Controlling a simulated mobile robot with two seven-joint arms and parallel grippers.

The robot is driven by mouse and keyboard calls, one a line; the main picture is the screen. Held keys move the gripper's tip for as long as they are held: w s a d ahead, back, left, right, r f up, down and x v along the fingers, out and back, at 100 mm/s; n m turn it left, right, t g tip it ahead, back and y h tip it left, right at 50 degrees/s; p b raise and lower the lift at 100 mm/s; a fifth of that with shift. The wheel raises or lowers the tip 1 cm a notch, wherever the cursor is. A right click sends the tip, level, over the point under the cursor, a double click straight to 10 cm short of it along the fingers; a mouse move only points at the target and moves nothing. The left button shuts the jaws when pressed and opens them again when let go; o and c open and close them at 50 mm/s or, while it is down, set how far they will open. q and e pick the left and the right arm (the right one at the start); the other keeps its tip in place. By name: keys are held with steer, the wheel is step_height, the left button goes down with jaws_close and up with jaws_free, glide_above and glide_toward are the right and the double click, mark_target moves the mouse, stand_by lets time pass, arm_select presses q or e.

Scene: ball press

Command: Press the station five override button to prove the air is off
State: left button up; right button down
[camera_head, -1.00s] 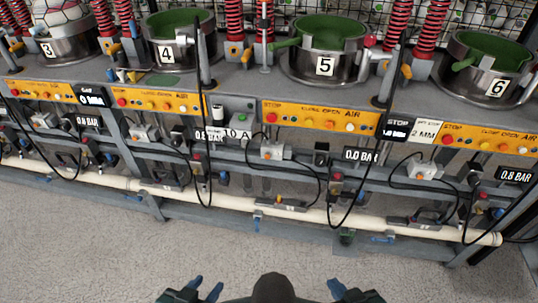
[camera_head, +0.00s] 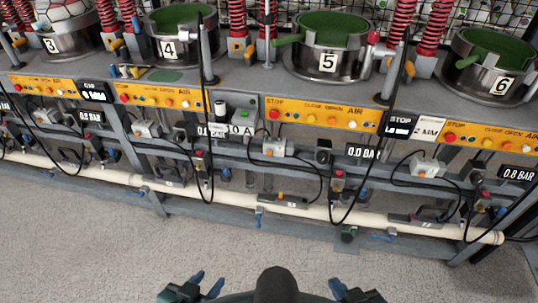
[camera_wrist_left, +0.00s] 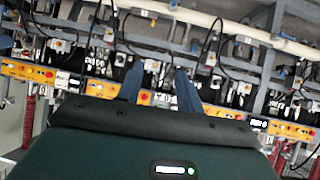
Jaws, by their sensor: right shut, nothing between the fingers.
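Station five has a steel pot (camera_head: 329,64) with a green inside and a "5" plate. Below it is a yellow control panel (camera_head: 320,115) with a red stop button (camera_head: 274,114) and several small coloured buttons. Under the panel, a small pale box (camera_head: 274,147) carries an orange button, and a display (camera_head: 362,152) reads 0.0 BAR. I cannot read which button is the override. My left gripper (camera_head: 206,284) is open and empty, low in front and apart from the station; its spread blue fingers show in the left wrist view (camera_wrist_left: 158,85). My right gripper (camera_head: 349,290) is shut and empty at the bottom edge.
Neighbouring stations four (camera_head: 165,48) and six (camera_head: 500,85) have similar panels. Black hoses (camera_head: 344,200) hang in loops before the frame. A pale pipe (camera_head: 290,210) runs low along it. The grey floor (camera_head: 100,240) in front is clear.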

stand_by(0.4)
arm_select(q)
jaws_close()
stand_by(1.5)
